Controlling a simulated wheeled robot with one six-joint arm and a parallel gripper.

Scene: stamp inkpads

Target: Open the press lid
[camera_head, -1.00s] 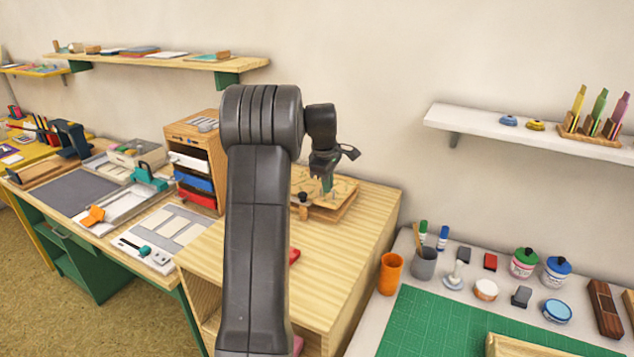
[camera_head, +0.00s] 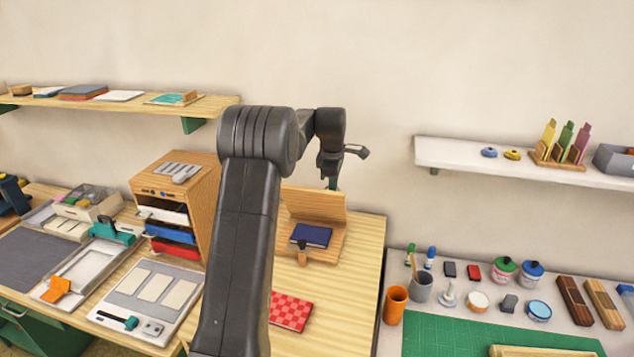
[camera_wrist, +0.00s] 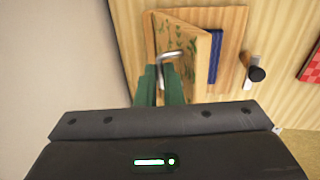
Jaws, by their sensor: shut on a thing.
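The wooden press stands on the wooden tabletop, and its lid (camera_head: 312,205) is raised, tilted up at the back. Below the lid, a dark blue book (camera_head: 311,235) lies on the press base (camera_head: 328,251). In the head view my gripper (camera_head: 332,183) is at the lid's top edge, partly hidden.
A red checkered book (camera_head: 290,311) lies on the tabletop in front of the press. A dark knob on a latch (camera_wrist: 257,73) sits at the press's front edge. A drawer organizer (camera_head: 178,213) stands to the left. The wall is close behind.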

